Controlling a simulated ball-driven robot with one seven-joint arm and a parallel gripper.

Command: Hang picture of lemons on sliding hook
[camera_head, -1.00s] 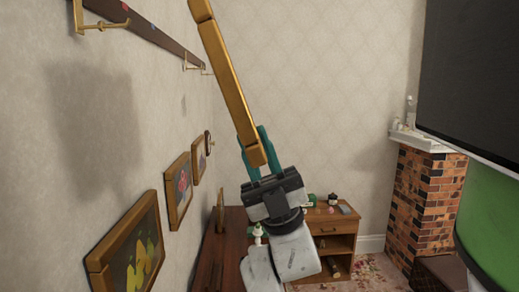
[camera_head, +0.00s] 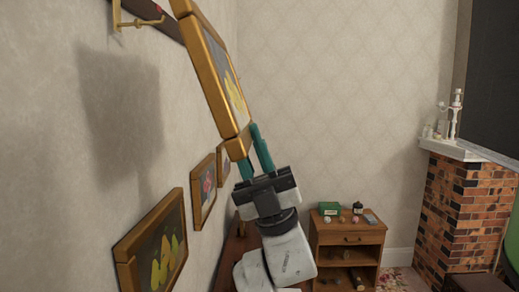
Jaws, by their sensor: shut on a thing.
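My gripper (camera_head: 250,150) has teal fingers and is shut on the lower end of a gold-framed picture (camera_head: 208,72). The picture is raised, tilted and seen at a steep angle, with yellow fruit partly showing on its face. Its top is cut off by the view's upper edge. A brass hook (camera_head: 137,24) hangs from a dark wooden rail (camera_head: 168,24) on the left wall at the upper left. The hook is left of the picture and apart from it in the view. The picture hides part of the rail.
A framed picture of yellow fruit (camera_head: 154,246) hangs at the lower left, with a flower picture (camera_head: 203,191) beyond it. A wooden cabinet (camera_head: 346,239) holds small items. A brick fireplace (camera_head: 450,205) and a dark panel (camera_head: 494,85) stand right.

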